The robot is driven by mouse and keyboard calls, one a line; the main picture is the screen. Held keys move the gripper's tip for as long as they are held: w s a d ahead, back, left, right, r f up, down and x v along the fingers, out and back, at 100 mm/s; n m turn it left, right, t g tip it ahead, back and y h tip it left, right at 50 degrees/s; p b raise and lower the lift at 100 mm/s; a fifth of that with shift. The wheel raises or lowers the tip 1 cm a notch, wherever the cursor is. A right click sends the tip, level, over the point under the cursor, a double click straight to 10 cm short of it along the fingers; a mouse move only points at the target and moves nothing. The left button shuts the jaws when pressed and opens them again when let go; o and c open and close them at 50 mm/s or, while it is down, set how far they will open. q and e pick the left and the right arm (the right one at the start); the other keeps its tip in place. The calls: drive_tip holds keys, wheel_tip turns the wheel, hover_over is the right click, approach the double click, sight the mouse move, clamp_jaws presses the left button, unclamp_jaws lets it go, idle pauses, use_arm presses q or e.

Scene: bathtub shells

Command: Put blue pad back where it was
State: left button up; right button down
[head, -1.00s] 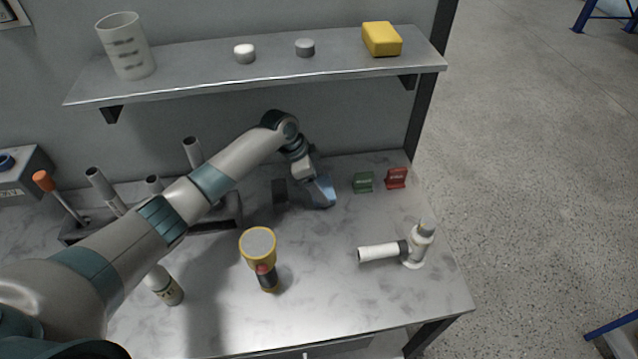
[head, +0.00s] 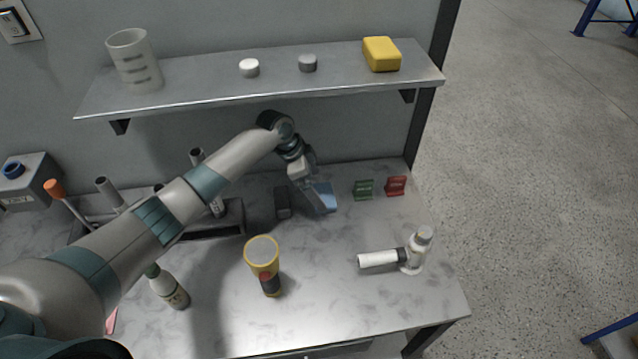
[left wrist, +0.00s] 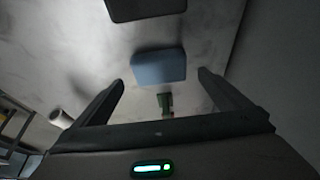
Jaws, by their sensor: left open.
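The blue pad (head: 324,197) is near the back of the marble-look worktop, close to my left gripper (head: 312,193). In the left wrist view the blue pad (left wrist: 158,67) lies ahead, in line with the gap between the two fingers of my left gripper (left wrist: 161,80). The fingers are spread wide and nothing is clamped between them. I cannot tell how far the pad is from the fingertips. My right gripper is not in view.
A dark grey block (head: 283,202) lies left of the pad. Green (head: 363,189) and red (head: 396,186) small items stand to its right. A yellow flashlight-like item (head: 264,262), a bottle (head: 168,288) and a white pipe-shaped piece (head: 400,256) are nearer. The shelf (head: 200,88) hangs above.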

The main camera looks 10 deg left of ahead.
use_arm(q)
drive_tip(key=shift+p+v, duration=0.6)
drive_tip(key=shift+v, duration=1.4)
drive_tip(key=shift+f, duration=0.1)
